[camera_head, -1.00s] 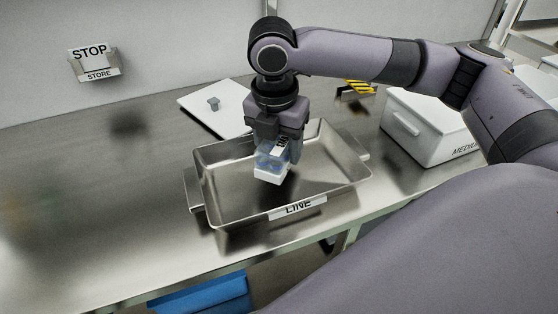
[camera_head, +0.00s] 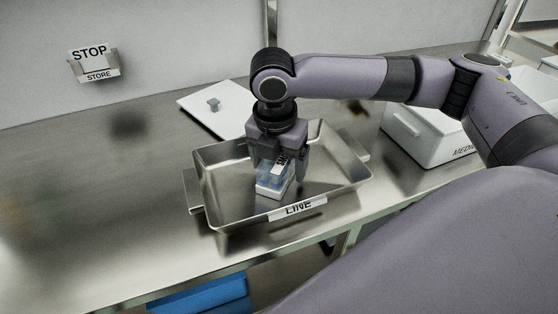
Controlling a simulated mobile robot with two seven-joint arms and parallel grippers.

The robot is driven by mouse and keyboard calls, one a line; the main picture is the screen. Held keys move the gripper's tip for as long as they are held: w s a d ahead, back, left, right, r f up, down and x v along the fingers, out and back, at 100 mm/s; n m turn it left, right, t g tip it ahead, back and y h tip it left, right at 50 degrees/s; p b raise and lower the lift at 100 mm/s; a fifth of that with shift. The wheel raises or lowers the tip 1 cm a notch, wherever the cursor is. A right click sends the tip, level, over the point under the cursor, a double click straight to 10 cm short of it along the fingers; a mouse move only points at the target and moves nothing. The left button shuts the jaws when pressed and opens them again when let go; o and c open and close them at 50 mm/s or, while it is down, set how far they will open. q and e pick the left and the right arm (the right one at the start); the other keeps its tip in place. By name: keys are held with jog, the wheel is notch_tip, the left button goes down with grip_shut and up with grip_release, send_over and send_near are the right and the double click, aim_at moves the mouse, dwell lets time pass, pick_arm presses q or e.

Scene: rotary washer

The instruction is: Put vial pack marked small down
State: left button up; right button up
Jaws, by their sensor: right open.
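The vial pack (camera_head: 272,184), a small white-based pack with a clear bluish top and a label, is in the metal tray labelled LINE (camera_head: 216,212). It appears to rest on the tray floor. The writing on its label is too small to read. My right gripper (camera_head: 279,172) points down into the tray, with its open fingers on either side of the pack. My left gripper is not in view.
A white lid (camera_head: 214,105) with a grey knob lies behind the tray. A white box marked MEDIUM (camera_head: 424,135) stands to the right. A STOP/STORE sign (camera_head: 92,62) is on the wall. The counter (camera_head: 90,200) is clear at left. A blue bin (camera_head: 200,293) is below.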

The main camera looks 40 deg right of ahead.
jog(key=shift+r, duration=0.1)
notch_tip(320, 180, up, 12)
jog(key=a+p, duration=0.1)
jog(key=shift+s+a, duration=0.15)
jog(key=shift+s, duration=0.2)
dwell(0.4)
